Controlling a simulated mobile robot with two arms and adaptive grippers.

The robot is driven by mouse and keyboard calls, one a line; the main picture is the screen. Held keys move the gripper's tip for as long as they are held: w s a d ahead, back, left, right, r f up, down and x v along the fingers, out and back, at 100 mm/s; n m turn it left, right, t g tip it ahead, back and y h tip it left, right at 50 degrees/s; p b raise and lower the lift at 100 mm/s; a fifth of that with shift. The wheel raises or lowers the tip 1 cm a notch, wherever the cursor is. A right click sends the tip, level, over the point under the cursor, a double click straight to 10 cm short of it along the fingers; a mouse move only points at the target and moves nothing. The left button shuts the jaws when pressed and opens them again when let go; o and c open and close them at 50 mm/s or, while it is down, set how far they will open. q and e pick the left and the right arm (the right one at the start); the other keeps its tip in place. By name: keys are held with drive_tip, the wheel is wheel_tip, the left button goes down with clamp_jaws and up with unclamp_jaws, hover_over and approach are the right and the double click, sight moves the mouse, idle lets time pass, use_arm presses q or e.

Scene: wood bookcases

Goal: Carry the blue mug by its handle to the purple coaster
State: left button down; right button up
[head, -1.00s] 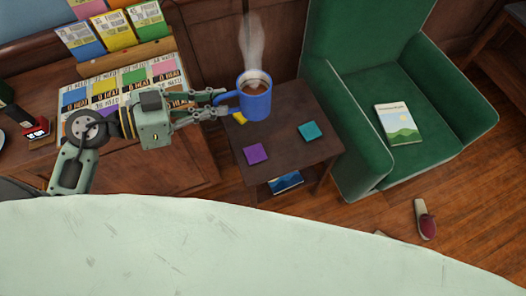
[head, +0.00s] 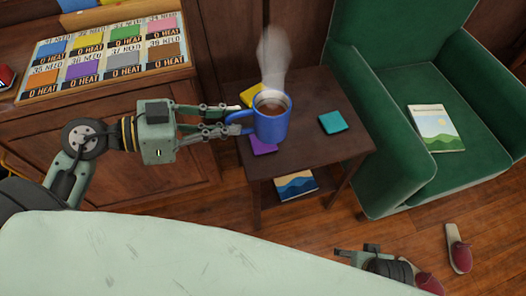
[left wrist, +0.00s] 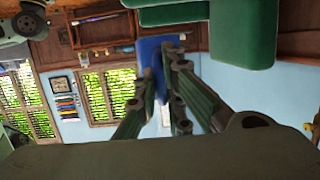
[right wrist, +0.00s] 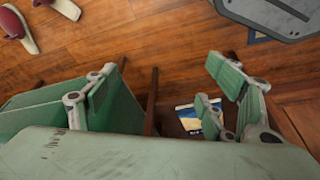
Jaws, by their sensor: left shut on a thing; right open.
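The blue mug (head: 271,122) holds a steaming brown drink and is upright in the head view. My left gripper (head: 236,120) is shut on its handle, at the mug's left side. In the left wrist view the mug (left wrist: 155,62) shows between the fingers. The purple coaster (head: 263,146) lies on the small dark table, partly hidden behind the mug and the fingers. The mug appears above the table; the exact gap is hard to tell. My right gripper (right wrist: 165,95) is open and empty, with its fingers wide apart.
The small table (head: 315,150) also bears a teal coaster (head: 333,123) and a yellow coaster (head: 252,95). A book (head: 296,185) lies on its lower shelf. A green armchair (head: 400,110) with a book (head: 436,128) stands at right. Slippers (head: 458,248) lie on the floor.

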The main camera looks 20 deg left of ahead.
use_arm(q)
wheel_tip(320, 180, down, 7)
drive_tip(key=s+b, duration=0.1)
drive_tip(key=b, duration=0.6)
use_arm(e)
drive_tip(key=w+a+r+t+y+b, duration=0.2)
drive_tip(key=w+a+r+t+b, duration=0.25)
drive_tip(key=w+r+t, duration=0.55)
use_arm(q)
drive_tip(key=w+a+f+b, duration=0.3)
drive_tip(key=w+a+f, duration=0.1)
drive_tip(key=w+f, duration=0.6)
drive_tip(key=shift+a+f, duration=0.35)
drive_tip(key=shift+f, duration=0.45)
use_arm(e)
drive_tip(key=w+a+r+t+y, duration=0.1)
drive_tip(key=w+r+t, duration=0.2)
drive_tip(key=r, duration=0.5)
drive_tip(key=w+a+r+t+y, duration=0.1)
drive_tip(key=w+r+t, duration=0.2)
drive_tip(key=r, duration=0.5)
drive_tip(key=shift+w+a+n+t+y, duration=0.3)
drive_tip(key=shift+a+n+t, duration=0.05)
drive_tip(key=shift+n+t, duration=0.05)
